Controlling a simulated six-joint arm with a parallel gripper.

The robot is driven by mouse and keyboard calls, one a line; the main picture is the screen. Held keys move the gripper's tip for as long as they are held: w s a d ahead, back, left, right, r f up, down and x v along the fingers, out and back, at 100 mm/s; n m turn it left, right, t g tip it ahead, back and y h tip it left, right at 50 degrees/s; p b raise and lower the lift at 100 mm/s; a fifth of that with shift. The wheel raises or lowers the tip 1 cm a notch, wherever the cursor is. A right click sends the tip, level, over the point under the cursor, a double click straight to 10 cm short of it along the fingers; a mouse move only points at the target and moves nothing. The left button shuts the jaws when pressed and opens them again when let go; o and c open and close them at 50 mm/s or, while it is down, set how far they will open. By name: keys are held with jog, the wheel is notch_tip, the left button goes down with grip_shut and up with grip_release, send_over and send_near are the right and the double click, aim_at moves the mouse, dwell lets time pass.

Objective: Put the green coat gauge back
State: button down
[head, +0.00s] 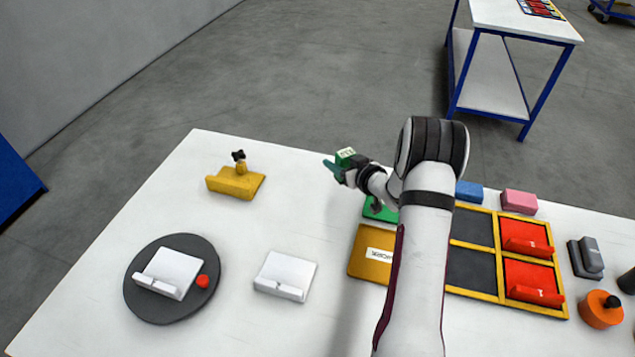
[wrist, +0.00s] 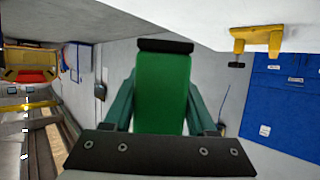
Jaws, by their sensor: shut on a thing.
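The green coat gauge (head: 345,154) is a small green block with a pale marked face, held above the far part of the white table. My gripper (head: 337,168), with teal fingers, is shut on it. In the wrist view the gauge (wrist: 162,90) fills the space between the two fingers and has a black strip at its far end. A green holder (head: 377,210) lies on the table below and to the right of the gauge, partly hidden by my arm. The gauge is apart from this holder.
A yellow stand (head: 236,184) is at the far left. A dark turntable (head: 142,302) carries a white part, with another white part (head: 285,275) beside it. A labelled orange-yellow box (head: 362,268) and a yellow-framed tray (head: 484,296) with red parts lie near my arm. Blue (head: 469,191) and pink (head: 519,201) blocks stand behind.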

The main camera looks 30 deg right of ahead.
jog(key=w+a+f, duration=0.2)
jog(key=w, duration=0.1)
jog(key=w+a+f, duration=0.1)
jog(key=w+a, duration=0.1)
jog(key=shift+f, duration=0.4)
jog(key=f, duration=0.4)
jog(key=shift+w+a+f, duration=0.1)
jog(key=shift+w, duration=0.1)
jog(key=shift+f, duration=0.1)
jog(key=shift+c, duration=1)
grip_release()
